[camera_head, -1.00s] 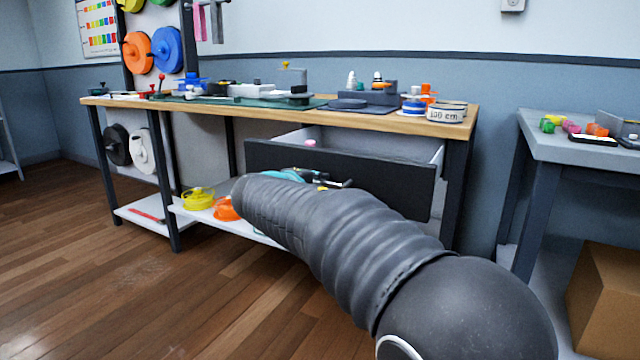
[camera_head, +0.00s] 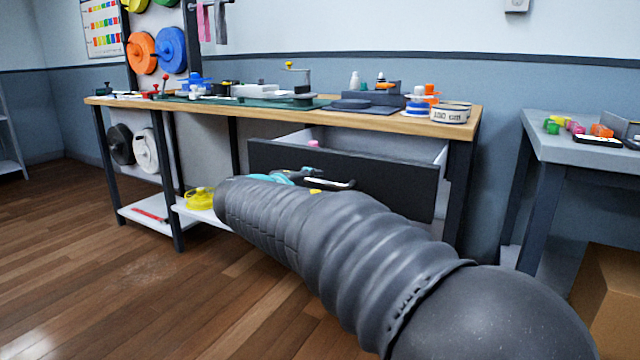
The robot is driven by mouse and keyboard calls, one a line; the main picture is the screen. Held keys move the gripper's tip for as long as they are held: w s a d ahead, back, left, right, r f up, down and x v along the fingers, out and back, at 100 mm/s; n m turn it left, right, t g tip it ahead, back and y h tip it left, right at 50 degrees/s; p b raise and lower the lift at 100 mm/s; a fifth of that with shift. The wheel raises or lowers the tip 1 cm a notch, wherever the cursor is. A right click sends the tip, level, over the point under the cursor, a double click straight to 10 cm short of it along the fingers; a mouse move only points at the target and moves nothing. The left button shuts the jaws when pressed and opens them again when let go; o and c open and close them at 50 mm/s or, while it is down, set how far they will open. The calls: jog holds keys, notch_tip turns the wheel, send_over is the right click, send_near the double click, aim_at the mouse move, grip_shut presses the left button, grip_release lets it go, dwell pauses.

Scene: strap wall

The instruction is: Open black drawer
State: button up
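The black drawer (camera_head: 395,187) under the wooden worktop stands pulled out, with its pale inner walls (camera_head: 440,152) and a small pink thing (camera_head: 313,144) inside showing. A dark handle with a light edge (camera_head: 335,184) shows in front of its black face. My arm in its grey ribbed sleeve reaches from the lower right towards the drawer front and hides its lower left part. Teal and black parts (camera_head: 283,177) beside the handle seem to belong to my gripper. Its fingertips are mostly hidden behind the arm, so I cannot tell its opening or whether it touches the handle.
The workbench top (camera_head: 400,118) holds tools, a dark mat and rolls of strap. A low shelf (camera_head: 190,212) holds a yellow spool (camera_head: 200,197). A grey table (camera_head: 580,140) and a cardboard box (camera_head: 608,300) stand at the right. The wooden floor at the left is clear.

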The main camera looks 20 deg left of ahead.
jog(key=v, duration=0.7)
jog(key=shift+s, duration=0.25)
jog(key=s+d+f+g, duration=0.1)
jog(key=s+f+g, duration=0.25)
jog(key=f, duration=0.65)
jog(key=s+d+f+m+g+p, duration=0.1)
jog(key=s+d+f+g, duration=0.15)
jog(key=d, duration=0.25)
jog(key=s+d+f+m+g+p, duration=0.1)
jog(key=s+d+f+g, duration=0.15)
jog(key=d, duration=0.35)
jog(key=s+d+r+m+p, duration=0.1)
jog(key=s+d+m, duration=0.3)
jog(key=d, duration=0.6)
jog(key=s+d+r+m+g+y+p, duration=0.1)
jog(key=s+d+m+p, duration=0.3)
jog(key=d, duration=0.6)
jog(key=s+d+r+m+y+p, duration=0.1)
jog(key=s+d+r+m+p, duration=0.1)
jog(key=s+d+m, duration=0.4)
jog(key=s+d+r, duration=0.1)
jog(key=d, duration=0.4)
jog(key=shift+s+r+p, duration=0.15)
jog(key=shift+r+p, duration=0.1)
jog(key=shift+p, duration=0.1)
jog(key=shift+s, duration=0.1)
